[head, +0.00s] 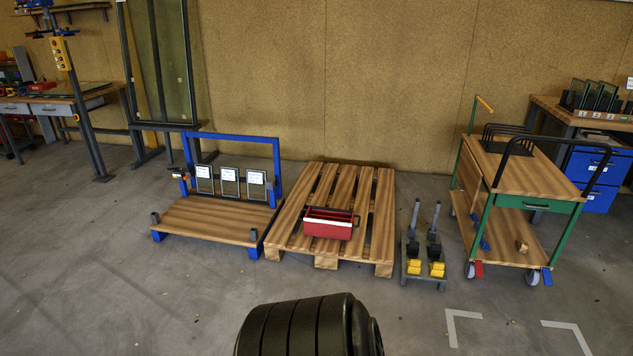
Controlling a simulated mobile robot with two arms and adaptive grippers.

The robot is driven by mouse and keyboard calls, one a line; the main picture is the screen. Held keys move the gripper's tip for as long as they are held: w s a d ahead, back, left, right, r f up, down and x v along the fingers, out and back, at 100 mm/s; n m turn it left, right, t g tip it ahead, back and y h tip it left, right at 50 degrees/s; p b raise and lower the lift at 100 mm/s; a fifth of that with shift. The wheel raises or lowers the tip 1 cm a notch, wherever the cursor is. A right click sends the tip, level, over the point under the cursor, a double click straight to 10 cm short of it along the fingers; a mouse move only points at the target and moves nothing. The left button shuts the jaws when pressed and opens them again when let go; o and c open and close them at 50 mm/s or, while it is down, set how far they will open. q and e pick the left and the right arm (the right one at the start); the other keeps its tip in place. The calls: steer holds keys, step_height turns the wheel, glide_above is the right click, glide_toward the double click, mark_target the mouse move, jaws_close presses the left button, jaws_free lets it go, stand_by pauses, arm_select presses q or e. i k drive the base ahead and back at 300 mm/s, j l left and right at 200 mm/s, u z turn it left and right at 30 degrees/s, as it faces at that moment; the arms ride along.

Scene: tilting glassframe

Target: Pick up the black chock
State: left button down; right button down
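A small grey stand (441,284) sits on the floor right of the pallet, with two grey upright posts. A black piece (412,249) and a second black piece (434,252) sit at the foot of the posts. They may be black chocks, but they are too small to tell for sure. Two yellow pieces (413,267) lie in front of them on the stand. Neither of my grippers is in the head view. A dark ribbed part of my own body fills the bottom middle.
A wooden pallet (326,262) carries a red toolbox (328,228). A blue-framed wooden platform (205,218) holds small framed panes. A green-framed trolley (549,208) stands right of the stand. The floor in front is clear, with white corner marks (463,314).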

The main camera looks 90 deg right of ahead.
mark_target(413, 247)
steer(key=z, duration=3.5)
steer(key=i+l+u, duration=0.15)
steer(key=i+l, duration=0.5)
steer(key=i, duration=0.15)
